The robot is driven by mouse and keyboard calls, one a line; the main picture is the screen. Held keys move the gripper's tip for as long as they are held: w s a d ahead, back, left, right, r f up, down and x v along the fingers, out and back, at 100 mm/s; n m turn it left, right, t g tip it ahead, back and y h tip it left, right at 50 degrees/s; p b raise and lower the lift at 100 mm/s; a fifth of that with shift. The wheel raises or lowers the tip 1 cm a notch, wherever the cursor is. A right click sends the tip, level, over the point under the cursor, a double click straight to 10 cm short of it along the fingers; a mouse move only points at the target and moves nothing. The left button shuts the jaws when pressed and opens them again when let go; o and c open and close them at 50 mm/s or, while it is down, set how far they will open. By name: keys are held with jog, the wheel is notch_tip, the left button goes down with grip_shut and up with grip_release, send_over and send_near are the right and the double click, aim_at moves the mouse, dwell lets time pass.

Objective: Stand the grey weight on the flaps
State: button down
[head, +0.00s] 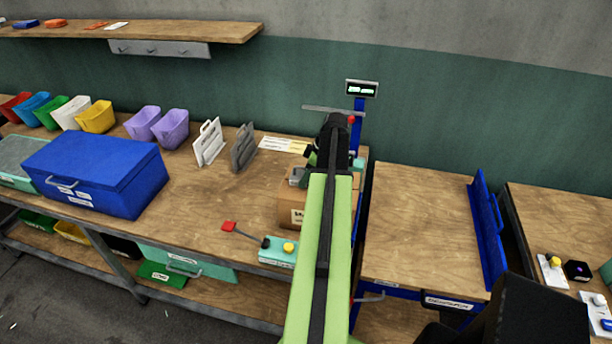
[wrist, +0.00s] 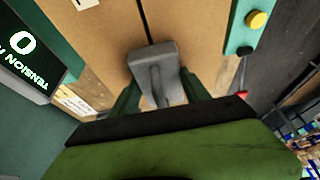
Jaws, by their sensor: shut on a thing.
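The grey weight (wrist: 152,60) is a block with a handle, held between the dark green fingers of my gripper (wrist: 158,92) in the wrist view. It is over the brown cardboard flaps (wrist: 103,45), near the seam between them. I cannot tell whether its base touches them. In the head view, a small part of the weight (head: 297,177) shows at the top of the cardboard box (head: 291,212). My green arm hides much of the box and most of my gripper (head: 311,158).
A blue press post with a display (head: 361,88) stands behind my arm. A teal control box with a yellow button (head: 280,252) and a red-tipped lever (head: 230,227) sit in front of the cardboard box. A blue chest (head: 95,170) is at left. The right bench (head: 420,225) is mostly bare.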

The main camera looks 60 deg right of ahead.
jog(key=shift+c, duration=2.2)
grip_release()
jog(key=p+v, duration=1.6)
jog(key=v, duration=0.1)
jog(key=shift+r, duration=0.3)
jog(key=shift+w, duration=0.15)
